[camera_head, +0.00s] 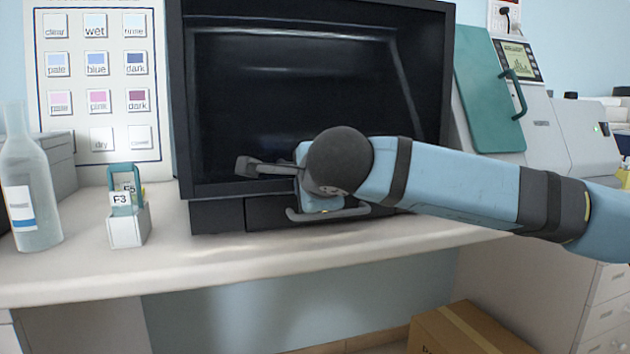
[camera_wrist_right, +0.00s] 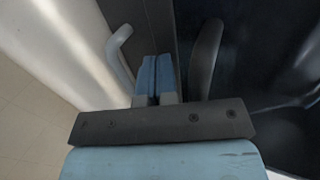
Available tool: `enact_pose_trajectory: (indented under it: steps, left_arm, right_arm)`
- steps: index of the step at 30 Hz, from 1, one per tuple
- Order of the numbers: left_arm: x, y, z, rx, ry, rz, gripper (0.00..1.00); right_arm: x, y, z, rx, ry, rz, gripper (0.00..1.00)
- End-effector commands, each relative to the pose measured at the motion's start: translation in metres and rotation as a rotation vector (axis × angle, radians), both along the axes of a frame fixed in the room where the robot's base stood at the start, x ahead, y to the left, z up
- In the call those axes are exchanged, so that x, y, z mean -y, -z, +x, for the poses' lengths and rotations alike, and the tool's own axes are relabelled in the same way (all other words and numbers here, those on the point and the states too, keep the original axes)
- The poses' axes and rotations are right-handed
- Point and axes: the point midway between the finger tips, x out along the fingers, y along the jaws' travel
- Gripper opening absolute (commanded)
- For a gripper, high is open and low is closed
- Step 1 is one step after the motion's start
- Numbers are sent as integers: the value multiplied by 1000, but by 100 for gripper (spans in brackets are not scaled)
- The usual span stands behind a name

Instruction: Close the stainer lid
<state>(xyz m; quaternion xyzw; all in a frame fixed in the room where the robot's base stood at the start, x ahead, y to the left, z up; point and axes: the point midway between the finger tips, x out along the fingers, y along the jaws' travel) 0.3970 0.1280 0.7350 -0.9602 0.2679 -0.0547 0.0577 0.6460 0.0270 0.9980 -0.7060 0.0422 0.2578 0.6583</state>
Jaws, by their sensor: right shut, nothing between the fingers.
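A large black cabinet (camera_head: 300,100) with a dark glassy front stands mid-bench. A grey curved bar handle (camera_head: 350,213) shows low on its front; a grey handle also shows in the right wrist view (camera_wrist_right: 120,52). At the right, a grey machine (camera_head: 560,125) with a small display has a tilted teal lid (camera_head: 482,95) with a teal handle. I cannot tell for sure which is the stainer. My right gripper (camera_wrist_right: 155,75) is shut and empty, close to the cabinet's lower front, beside the grey handle. My wrist hides part of that front. My left gripper is out of view.
A bottle (camera_head: 32,200) and a small slide holder (camera_head: 128,225) with labelled racks stand on the bench (camera_head: 80,280) at left. A colour chart (camera_head: 98,20) stands behind. A cardboard box (camera_head: 465,332) is on the floor. The bench front strip is clear.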

Motion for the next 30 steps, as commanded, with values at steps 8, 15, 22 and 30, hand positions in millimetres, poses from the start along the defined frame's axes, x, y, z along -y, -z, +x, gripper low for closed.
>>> enact_pose_trajectory:
  steps: [8, 15, 22, 30]
  left_arm:
    - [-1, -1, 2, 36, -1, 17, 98]
    - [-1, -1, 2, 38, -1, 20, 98]
    - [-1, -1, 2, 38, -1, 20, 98]
    - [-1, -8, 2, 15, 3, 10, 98]
  right_arm:
    - [-6, 14, 18, 54, 0, 18, 0]
    - [-6, 15, 22, 60, 4, 20, 0]
    - [-5, 15, 22, 60, 3, 19, 0]
    - [3, 2, -3, 63, 0, 21, 0]
